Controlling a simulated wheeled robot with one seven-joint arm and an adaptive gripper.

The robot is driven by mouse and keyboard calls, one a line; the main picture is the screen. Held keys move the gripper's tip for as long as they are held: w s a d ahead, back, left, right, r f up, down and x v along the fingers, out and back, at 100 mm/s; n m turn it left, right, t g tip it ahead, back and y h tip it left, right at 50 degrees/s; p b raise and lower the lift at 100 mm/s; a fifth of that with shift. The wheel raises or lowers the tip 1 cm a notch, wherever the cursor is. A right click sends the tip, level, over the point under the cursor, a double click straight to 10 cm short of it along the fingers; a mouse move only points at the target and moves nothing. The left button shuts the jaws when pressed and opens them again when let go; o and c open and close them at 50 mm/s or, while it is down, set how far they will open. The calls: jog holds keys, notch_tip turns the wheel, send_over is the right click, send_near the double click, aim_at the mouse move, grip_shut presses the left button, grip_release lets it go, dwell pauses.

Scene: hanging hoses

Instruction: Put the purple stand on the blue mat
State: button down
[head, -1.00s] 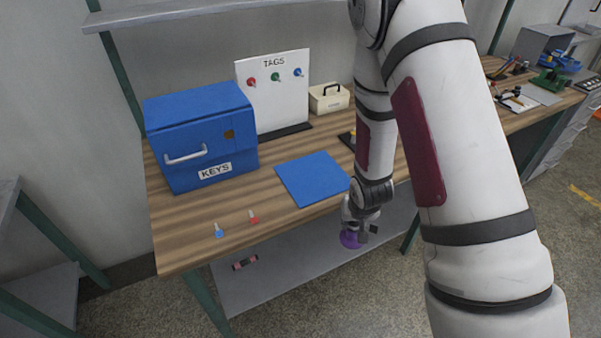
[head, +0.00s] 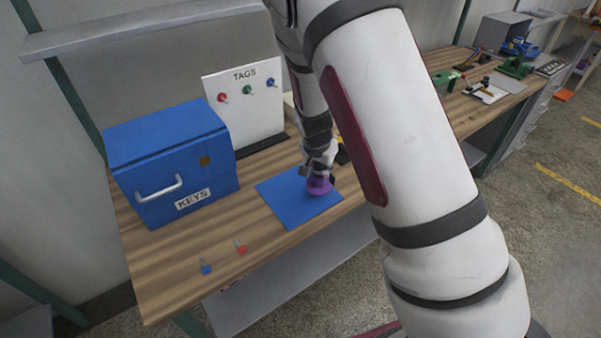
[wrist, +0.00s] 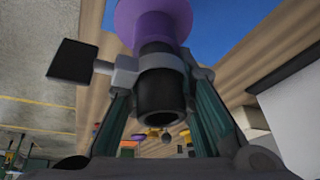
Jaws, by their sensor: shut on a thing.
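The purple stand (head: 319,187) is in my gripper (head: 318,173), over the right part of the blue mat (head: 285,207). In the wrist view the stand (wrist: 153,18) shows a flared purple end and a black tube, with the fingers of my gripper (wrist: 158,72) shut around it. A flat black piece (wrist: 72,61) sticks out to the left there. The blue mat (wrist: 220,22) shows behind the stand. I cannot tell whether the stand touches the mat or hovers just above it.
A blue KEYS box (head: 170,165) stands left of the mat, and a white TAGS board (head: 243,105) behind it. A blue tag (head: 206,268) and a red tag (head: 241,247) lie near the table's front edge. The mat's left part is bare.

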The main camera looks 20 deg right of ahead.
jog(key=shift+w+a+f+p, duration=0.15)
jog(key=shift+w+a+f, duration=0.5)
jog(key=shift+a, duration=0.2)
jog(key=shift+w+a+f+p, duration=0.15)
jog(key=shift+w+a+f, duration=0.35)
jog(key=shift+a+f, duration=0.25)
jog(key=shift+w+a+f+p, duration=0.15)
jog(key=shift+w+a+f, duration=0.5)
jog(key=shift+a, duration=0.25)
jog(key=c, duration=1.4)
grip_release()
jog(key=shift+f, duration=0.1)
jog(key=shift+o, duration=0.2)
